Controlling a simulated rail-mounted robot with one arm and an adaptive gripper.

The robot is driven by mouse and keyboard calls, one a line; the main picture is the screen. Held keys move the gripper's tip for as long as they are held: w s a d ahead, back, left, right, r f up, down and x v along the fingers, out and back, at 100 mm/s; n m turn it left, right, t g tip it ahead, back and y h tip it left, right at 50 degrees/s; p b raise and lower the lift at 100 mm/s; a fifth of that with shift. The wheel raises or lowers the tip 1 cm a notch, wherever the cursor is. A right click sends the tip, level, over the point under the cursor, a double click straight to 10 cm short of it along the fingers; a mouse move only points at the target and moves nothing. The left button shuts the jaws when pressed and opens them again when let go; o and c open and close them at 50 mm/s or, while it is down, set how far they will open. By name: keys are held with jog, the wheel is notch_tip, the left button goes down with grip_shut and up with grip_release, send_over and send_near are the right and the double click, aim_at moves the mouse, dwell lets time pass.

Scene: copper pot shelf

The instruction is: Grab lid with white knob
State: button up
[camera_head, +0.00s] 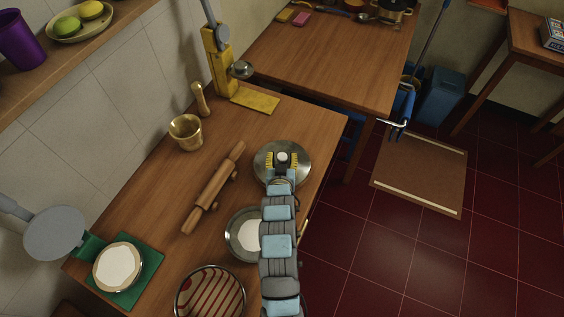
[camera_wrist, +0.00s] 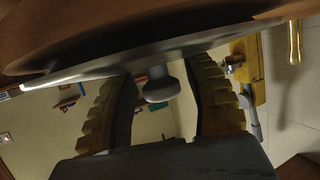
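The round metal lid (camera_head: 262,172) with a white knob (camera_head: 282,157) lies flat on the wooden counter. In the wrist view the lid (camera_wrist: 90,75) crosses the upper part as a grey disc seen edge-on, and its knob (camera_wrist: 160,86) shows greyish in shadow. My gripper (camera_head: 282,160) is over the lid, with one yellow ribbed finger on each side of the knob. In the wrist view my gripper (camera_wrist: 163,105) is open, with a visible gap between the knob and each finger. Whether anything lies under the lid is hidden.
A steel bowl with white contents (camera_head: 238,236) is beside my arm. A striped round dish (camera_head: 209,293) is near the front.

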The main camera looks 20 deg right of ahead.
grip_shut()
jog(key=shift+r, duration=0.1)
